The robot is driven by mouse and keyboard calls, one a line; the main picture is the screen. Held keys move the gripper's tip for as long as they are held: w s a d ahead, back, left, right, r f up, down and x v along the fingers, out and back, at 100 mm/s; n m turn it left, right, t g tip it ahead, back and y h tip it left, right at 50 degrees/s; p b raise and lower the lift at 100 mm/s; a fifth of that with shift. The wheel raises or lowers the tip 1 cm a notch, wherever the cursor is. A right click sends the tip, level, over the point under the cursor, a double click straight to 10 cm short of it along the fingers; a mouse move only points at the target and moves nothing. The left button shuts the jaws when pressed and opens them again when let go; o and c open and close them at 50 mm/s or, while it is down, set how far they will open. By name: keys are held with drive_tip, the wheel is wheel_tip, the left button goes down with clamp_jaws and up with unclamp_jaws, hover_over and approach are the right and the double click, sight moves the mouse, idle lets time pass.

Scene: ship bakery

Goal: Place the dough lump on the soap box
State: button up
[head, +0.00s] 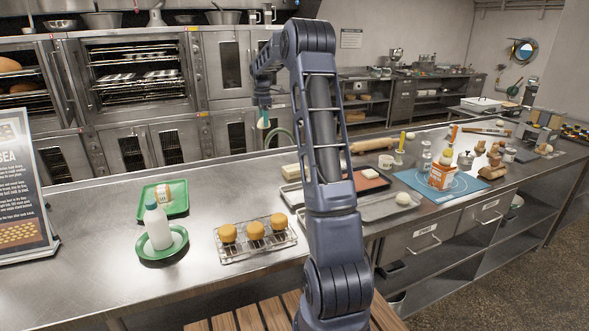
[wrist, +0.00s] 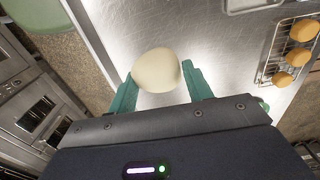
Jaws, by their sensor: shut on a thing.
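My gripper (wrist: 160,85) is shut on a pale, rounded dough lump (wrist: 157,68), seen between the teal fingers in the wrist view. In the head view my gripper (head: 262,118) hangs up high beyond the counter's back edge, with the lump (head: 262,124) small at its tips. I cannot read which box is the soap box. A small white-and-orange box (head: 164,195) lies on a green tray at the left of the counter. A larger orange-and-white box (head: 441,175) stands on a blue mat at the right.
A white bottle (head: 157,228) stands on a green plate (head: 178,249) in front of the green tray (head: 179,208). A wire rack (head: 270,248) holds three buns. Baking trays (head: 378,209) and a rolling pin (head: 371,146) lie mid-counter. The counter left of the rack has bare metal.

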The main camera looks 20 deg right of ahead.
drive_tip(key=r, duration=0.1)
hover_over(295, 167)
wheel_tip(295, 167, down, 20)
drive_tip(key=shift+s+a+r, duration=0.1)
idle(0.4)
drive_tip(key=o, duration=1)
